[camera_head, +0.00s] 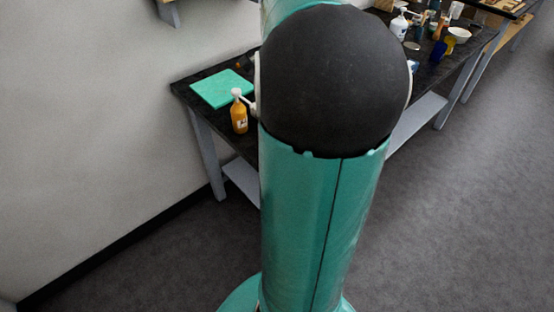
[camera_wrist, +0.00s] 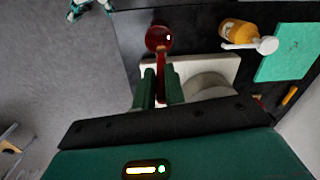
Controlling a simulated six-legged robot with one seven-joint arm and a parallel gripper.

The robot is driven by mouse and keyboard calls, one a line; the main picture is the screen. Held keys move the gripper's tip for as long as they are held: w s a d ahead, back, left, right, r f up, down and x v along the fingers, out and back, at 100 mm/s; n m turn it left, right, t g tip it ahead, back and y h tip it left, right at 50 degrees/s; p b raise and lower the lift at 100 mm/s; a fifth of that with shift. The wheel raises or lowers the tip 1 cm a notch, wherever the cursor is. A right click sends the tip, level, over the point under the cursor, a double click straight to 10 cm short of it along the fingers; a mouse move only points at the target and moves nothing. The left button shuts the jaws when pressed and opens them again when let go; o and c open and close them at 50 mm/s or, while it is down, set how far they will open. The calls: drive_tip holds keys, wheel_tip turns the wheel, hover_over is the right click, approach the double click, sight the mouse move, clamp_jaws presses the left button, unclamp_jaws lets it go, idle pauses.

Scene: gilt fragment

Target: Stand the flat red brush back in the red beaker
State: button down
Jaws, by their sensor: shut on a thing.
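My gripper (camera_wrist: 162,84) shows in the wrist view as two green fingers, shut on a narrow red piece that I take for the flat red brush (camera_wrist: 162,64). The brush runs from between the fingers toward the red beaker (camera_wrist: 158,38), a dark red round shape just beyond the fingertips on the black table. From this angle I cannot tell whether the brush's far end is inside the beaker, above it or only in line with it. In the head view my own arm hides the gripper, the brush and the beaker.
A pale board (camera_wrist: 222,66) with a whitish round object (camera_wrist: 208,84) lies right of the fingers. An orange pump bottle (camera_wrist: 236,30) and a teal board (camera_wrist: 290,52) are farther right. In the head view, a white bowl (camera_head: 460,33) and several containers stand at the table's far end.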

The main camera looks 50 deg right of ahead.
drive_tip(key=shift+f, duration=0.1)
wheel_tip(320, 180, down, 10)
drive_tip(key=shift+r, duration=0.25)
idle(0.4)
drive_tip(key=c, duration=1.5)
unclamp_jaws()
drive_tip(key=shift+f, duration=0.1)
drive_tip(key=shift+f, duration=0.1)
drive_tip(key=r, duration=1.3)
drive_tip(key=shift+s+r, duration=0.25)
drive_tip(key=shift+r, duration=0.15)
